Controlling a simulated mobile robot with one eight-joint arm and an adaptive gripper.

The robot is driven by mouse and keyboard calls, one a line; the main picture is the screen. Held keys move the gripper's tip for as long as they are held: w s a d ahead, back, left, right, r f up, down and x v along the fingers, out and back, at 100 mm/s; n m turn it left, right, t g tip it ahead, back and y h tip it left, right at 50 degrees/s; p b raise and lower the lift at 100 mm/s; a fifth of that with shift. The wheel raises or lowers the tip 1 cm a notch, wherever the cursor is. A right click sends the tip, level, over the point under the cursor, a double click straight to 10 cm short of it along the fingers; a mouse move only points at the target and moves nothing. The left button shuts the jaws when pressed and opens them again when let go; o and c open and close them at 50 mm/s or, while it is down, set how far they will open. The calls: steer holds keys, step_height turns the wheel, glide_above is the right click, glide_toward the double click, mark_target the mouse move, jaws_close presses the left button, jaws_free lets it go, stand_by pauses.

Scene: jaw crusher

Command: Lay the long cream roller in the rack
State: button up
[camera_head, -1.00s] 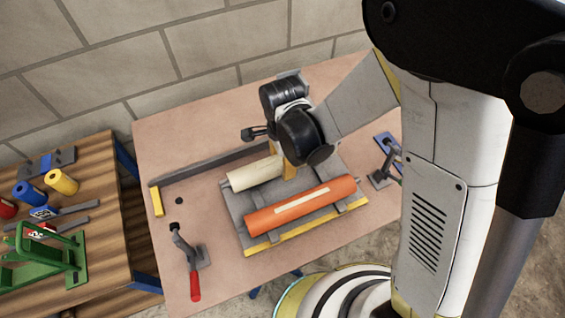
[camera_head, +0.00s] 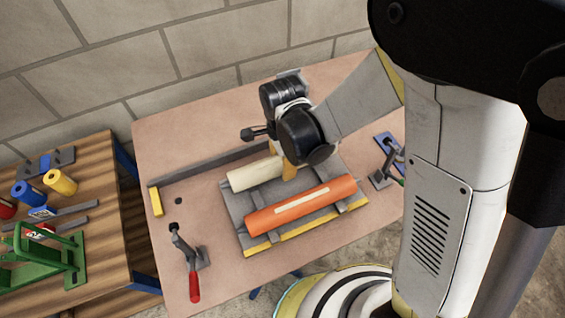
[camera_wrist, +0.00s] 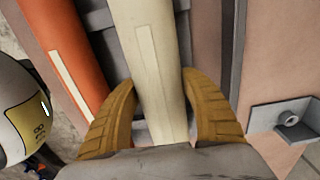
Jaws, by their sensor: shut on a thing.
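The long cream roller (camera_head: 254,174) lies level at the rack (camera_head: 240,205), on its back side, parallel to an orange roller (camera_head: 302,205) at the front. In the wrist view the cream roller (camera_wrist: 150,60) runs between the two yellow fingers of my gripper (camera_wrist: 163,115), which is shut on it. In the head view my gripper (camera_head: 289,170) comes down on the roller, and my wrist hides its right part. Whether the cream roller rests fully on the rack is hard to tell.
A grey rail (camera_head: 205,165) runs behind the rack. A red-handled clamp (camera_head: 188,262) stands at the front left, another clamp (camera_head: 385,168) at the right. A wooden bench (camera_head: 100,215) at the left holds blue and yellow cylinders and a green frame.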

mark_target(282, 170)
steer(key=shift+f+b, duration=1.6)
steer(key=shift+b, duration=0.1)
stand_by(0.5)
steer(key=o, duration=1.5)
steer(key=shift+r, duration=0.15)
step_height(282, 170, up, 12)
steer(key=shift+f, duration=0.1)
